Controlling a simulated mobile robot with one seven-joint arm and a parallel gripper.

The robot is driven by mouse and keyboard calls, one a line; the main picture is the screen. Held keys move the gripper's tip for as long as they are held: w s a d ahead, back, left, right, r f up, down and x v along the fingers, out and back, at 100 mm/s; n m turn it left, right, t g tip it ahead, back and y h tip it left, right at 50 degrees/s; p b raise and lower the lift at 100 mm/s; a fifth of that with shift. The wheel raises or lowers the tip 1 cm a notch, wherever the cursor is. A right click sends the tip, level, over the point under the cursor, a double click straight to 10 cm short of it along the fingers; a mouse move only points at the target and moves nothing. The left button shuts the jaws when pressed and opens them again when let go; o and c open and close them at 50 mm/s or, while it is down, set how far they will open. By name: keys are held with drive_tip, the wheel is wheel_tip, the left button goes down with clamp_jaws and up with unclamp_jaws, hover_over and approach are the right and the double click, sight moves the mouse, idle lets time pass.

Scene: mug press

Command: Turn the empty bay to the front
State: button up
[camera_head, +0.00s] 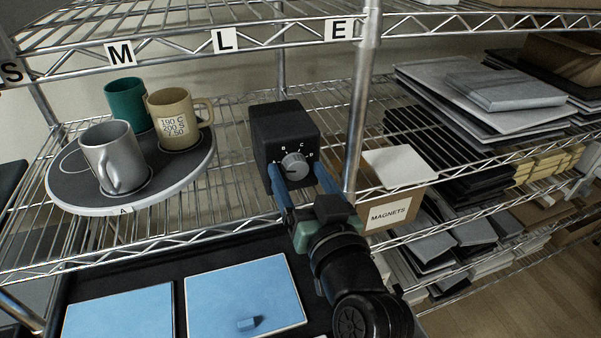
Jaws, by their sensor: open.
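A round grey turntable (132,196) stands on the wire shelf at left, with the letter A on its front rim. A grey mug (108,150) stands at the front, a green mug (124,104) at the back and a tan mug (172,128) with writing at the right. An outlined bay at the turntable's left (74,163) is empty. A black control box (284,125) carries a grey knob (294,165) with letters around it. My gripper (296,175) is open, its blue fingers either side of the knob; contact cannot be told. The knob's pointer is hard to read.
Below the shelf is a dark tray with two blue panels (240,290) and a small blue block (248,323). A shelf post (360,110) and a box labelled MAGNETS (388,207) stand close right of my gripper. Stacked sheets (480,95) fill the right shelves.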

clamp_jaws()
idle(0.4)
